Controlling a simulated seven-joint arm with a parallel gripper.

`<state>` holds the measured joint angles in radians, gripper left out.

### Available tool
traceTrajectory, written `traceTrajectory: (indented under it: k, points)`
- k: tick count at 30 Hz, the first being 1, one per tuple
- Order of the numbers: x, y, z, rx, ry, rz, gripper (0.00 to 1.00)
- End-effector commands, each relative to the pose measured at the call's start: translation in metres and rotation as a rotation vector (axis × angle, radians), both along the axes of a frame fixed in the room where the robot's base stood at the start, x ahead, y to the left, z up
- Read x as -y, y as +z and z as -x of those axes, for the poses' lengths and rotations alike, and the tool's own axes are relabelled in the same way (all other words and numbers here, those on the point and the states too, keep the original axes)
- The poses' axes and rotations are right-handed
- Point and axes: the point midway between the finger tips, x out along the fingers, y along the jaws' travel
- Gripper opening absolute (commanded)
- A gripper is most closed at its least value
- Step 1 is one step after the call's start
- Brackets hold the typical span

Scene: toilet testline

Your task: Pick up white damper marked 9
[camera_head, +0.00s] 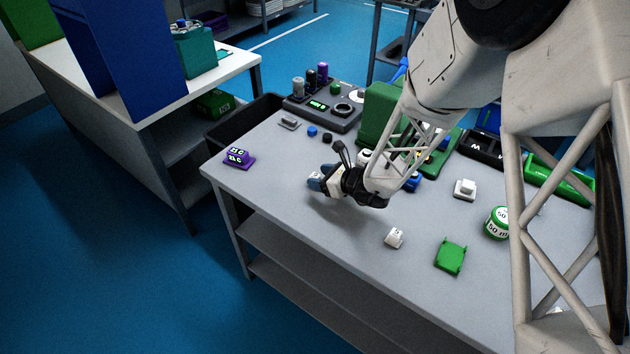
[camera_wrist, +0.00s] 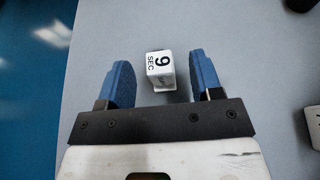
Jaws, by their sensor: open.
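The white damper (camera_wrist: 161,71) marked "9 SEC" sits on the grey table in the wrist view. It is between my two blue fingers, near their tips, with a visible gap on each side. My gripper (camera_wrist: 159,62) is open and empty. In the head view my gripper (camera_head: 318,181) is low over the left-middle part of the table, fingers toward the left. I cannot make out the damper clearly there; the gripper seems to hide it.
Another white damper (camera_head: 394,237) stands to the right of my gripper. A green bracket (camera_head: 451,256), a green round weight (camera_head: 497,223) and a white block (camera_head: 465,188) lie further right. Table in front of the gripper is clear.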

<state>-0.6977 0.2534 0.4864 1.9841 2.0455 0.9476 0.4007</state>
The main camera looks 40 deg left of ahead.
Motion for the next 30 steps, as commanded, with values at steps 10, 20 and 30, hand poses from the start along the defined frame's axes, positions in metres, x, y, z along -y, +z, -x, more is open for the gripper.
traceTrajectory:
  k: [10, 20, 30]
  points:
    - [-0.03, -0.013, 0.002, -0.001, 0.001, 0.0, 0.6]
    - [-0.038, -0.015, 0.002, -0.001, -0.001, 0.0, 0.6]
    - [-0.037, -0.015, 0.002, -0.001, -0.001, 0.0, 0.6]
